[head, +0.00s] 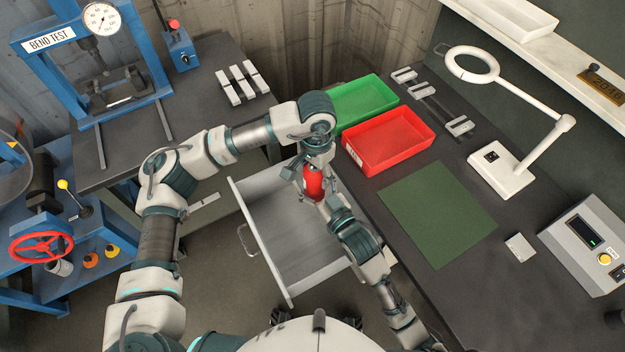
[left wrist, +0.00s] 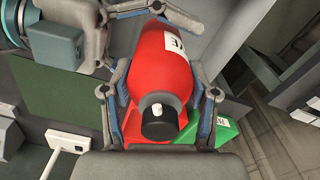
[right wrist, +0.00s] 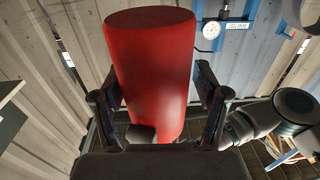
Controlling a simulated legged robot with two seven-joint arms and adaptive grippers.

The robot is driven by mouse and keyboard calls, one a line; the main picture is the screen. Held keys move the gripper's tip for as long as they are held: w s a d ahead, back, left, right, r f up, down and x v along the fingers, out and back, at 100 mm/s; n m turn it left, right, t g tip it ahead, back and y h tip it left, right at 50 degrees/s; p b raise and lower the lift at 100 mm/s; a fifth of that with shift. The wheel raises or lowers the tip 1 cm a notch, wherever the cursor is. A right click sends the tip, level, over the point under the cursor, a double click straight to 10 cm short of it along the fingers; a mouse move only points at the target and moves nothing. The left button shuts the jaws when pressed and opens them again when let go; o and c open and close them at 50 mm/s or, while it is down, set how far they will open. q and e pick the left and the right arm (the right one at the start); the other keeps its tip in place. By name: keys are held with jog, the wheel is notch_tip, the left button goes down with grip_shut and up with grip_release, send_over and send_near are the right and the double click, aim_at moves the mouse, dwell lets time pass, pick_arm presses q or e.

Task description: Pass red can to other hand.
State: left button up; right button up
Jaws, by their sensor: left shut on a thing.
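A red can (head: 314,182) with a white label and black cap is held in the air above the open drawer. My left gripper (head: 315,158) is shut on it. In the left wrist view the can (left wrist: 160,70) lies between my left fingers (left wrist: 158,118), with the black cap near them. My right gripper (head: 325,200) is at the can's lower part. In the right wrist view the can (right wrist: 152,70) stands between my right fingers (right wrist: 160,118); a gap shows by the right-hand finger, and I cannot tell whether they touch it.
An open grey drawer (head: 270,225) is below the hands. Red (head: 352,155) and green (head: 335,122) trays, a green mat (head: 437,215) and a white ring lamp (head: 497,178) are on the right bench. A blue bend-test press (head: 75,60) stands at the back left.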

jog(key=c, duration=0.8)
pick_arm(q)
jog(key=o, duration=1.5)
pick_arm(e)
jog(key=shift+c, duration=0.8)
